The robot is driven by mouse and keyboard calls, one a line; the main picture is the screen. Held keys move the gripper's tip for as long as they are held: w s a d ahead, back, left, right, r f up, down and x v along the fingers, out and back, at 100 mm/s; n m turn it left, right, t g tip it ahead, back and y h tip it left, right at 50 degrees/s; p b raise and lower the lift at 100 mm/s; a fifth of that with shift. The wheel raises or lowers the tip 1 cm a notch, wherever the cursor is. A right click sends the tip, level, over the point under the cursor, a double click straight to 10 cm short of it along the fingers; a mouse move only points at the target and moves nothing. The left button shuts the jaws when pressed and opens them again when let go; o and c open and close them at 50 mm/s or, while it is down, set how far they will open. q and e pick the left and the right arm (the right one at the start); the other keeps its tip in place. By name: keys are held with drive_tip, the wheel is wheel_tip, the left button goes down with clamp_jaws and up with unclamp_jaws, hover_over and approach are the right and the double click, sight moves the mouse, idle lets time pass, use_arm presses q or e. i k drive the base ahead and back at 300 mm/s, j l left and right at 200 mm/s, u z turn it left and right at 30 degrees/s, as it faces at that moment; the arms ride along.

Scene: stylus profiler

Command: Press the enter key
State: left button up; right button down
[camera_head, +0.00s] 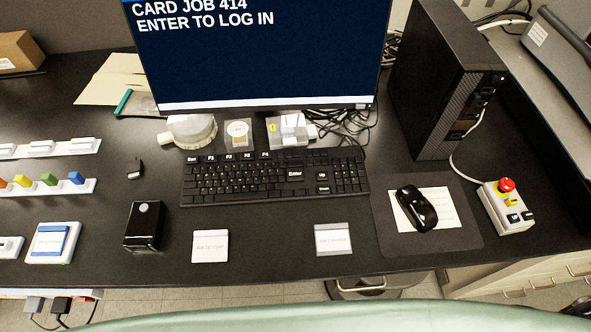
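The black keyboard (240,185) lies on the dark bench below the monitor. Its enter key (295,174) carries a light label reading "Enter" and sits right of the keyboard's middle. The monitor (260,55) shows white text on dark blue: "CARD JOB 414" and "ENTER TO LOG IN". Nothing covers the keyboard. Neither of my grippers is in the head view.
A black mouse (416,208) rests on a mat at right, beside a control box with a red button (506,185). A black computer tower (440,80) stands behind. A black box (144,226) and two labelled cards (210,246) (333,239) lie in front.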

sight(294, 175)
drive_tip(key=k+j, duration=0.1)
drive_tip(key=j, duration=0.4)
drive_tip(key=k+j, duration=0.1)
drive_tip(key=j, duration=0.4)
drive_tip(key=j+z, duration=0.1)
drive_tip(key=j, duration=0.4)
drive_tip(key=k+j, duration=0.2)
drive_tip(key=j, duration=0.25)
